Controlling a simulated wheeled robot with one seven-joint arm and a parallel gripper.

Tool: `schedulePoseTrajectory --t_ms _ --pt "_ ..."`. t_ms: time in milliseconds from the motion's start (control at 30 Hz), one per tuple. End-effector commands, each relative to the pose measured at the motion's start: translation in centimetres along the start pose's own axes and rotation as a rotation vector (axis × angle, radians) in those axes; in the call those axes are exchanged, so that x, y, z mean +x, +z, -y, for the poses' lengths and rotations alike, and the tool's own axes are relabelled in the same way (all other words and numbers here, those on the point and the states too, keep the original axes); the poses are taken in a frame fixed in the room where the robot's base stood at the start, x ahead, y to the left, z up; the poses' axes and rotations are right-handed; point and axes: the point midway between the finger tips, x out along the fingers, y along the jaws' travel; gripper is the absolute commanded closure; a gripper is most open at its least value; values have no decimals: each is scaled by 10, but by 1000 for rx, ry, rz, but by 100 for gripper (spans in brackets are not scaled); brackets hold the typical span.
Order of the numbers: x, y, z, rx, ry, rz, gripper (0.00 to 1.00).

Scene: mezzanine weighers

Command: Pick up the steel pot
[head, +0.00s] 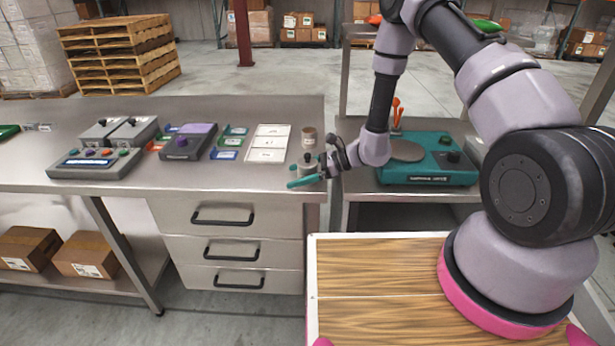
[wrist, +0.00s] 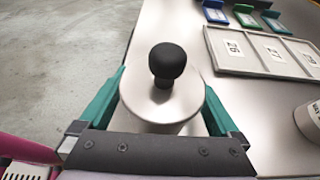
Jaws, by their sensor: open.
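The steel pot (wrist: 160,105) is a round metal vessel with a flat lid and a black knob. It stands upright near the front right corner of the left steel bench, and in the head view the pot (head: 307,171) is partly covered by my gripper. My gripper (wrist: 165,80) is open, with one teal finger on each side of the pot in the wrist view. I cannot tell whether either finger touches it. In the head view my gripper (head: 297,177) is low at the bench corner.
A small labelled cup (head: 309,138) stands just behind the pot. A white tray with numbered cards (head: 268,143) lies to the left, beside small coloured trays (head: 228,148) and a purple-topped device (head: 189,141). A teal weigher (head: 428,168) is on the bench to the right, across a gap.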

Motion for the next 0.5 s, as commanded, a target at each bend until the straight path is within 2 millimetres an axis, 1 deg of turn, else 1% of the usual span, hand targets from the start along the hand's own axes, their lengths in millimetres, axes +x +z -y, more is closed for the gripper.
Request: schedulePoseTrajectory --t_ms 233,267,300,367,400,467,500 --pt "2 0 0 0 0 0 2" --pt "2 0 0 0 0 0 10" --pt "2 0 0 0 0 0 25" --pt "2 0 0 0 0 0 48" --pt "2 0 0 0 0 0 63" --pt "2 0 0 0 0 0 86" --pt "2 0 0 0 0 0 100"
